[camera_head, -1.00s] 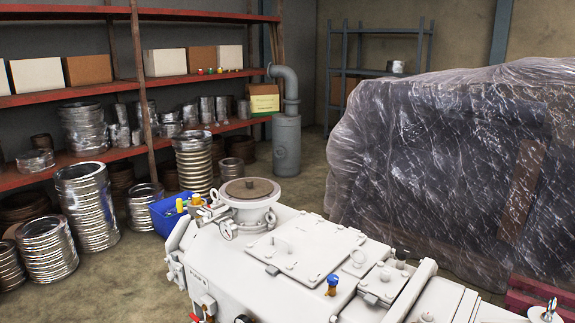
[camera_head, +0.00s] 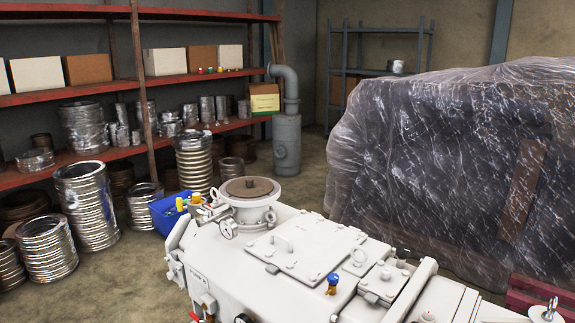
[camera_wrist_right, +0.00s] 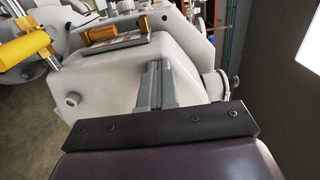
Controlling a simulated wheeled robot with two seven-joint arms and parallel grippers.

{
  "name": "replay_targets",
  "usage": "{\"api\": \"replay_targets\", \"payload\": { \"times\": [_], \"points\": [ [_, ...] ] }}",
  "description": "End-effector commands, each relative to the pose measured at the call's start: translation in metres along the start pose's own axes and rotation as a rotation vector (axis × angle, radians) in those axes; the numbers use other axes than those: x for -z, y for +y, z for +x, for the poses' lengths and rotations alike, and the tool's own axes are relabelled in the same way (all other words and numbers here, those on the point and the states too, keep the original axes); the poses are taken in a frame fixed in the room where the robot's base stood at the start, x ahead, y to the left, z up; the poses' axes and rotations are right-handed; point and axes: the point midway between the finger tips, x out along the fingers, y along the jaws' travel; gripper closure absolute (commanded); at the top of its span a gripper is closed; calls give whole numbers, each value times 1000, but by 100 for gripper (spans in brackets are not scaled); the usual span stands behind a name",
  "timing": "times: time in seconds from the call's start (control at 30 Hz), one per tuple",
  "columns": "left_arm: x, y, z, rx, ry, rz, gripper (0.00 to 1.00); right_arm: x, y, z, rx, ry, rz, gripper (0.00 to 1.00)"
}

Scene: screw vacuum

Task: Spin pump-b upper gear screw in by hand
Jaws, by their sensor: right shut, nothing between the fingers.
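A pale grey-white pump housing (camera_head: 240,265) fills the lower middle of the head view, with a round flange (camera_head: 250,190) and a blue-capped fitting (camera_head: 332,283) on top. My right gripper (camera_wrist_right: 155,68) shows in the right wrist view. Its two grey fingers are together with nothing between them, over or in front of a pale casing (camera_wrist_right: 105,85). I cannot tell whether they touch it. A small round knob (camera_wrist_right: 72,99) sits on this casing, left of the fingers. I cannot pick out the upper gear screw in either view. My left gripper is not in view.
A blue bin (camera_head: 167,214) stands behind the pump. Red shelves (camera_head: 100,89) and stacked metal rings (camera_head: 88,210) are at the left. A plastic-wrapped block (camera_head: 440,160) stands at the right.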

Motion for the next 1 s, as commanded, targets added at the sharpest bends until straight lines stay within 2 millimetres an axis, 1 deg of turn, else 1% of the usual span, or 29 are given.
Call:
{"api": "replay_targets", "payload": {
  "times": [0.63, 1.0],
  "points": [
    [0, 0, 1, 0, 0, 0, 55, 5, 0, -1, -1, 3, -4, 100],
    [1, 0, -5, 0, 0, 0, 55, 6, -1, -2, -1, 6, -6, 100]
  ]
}}
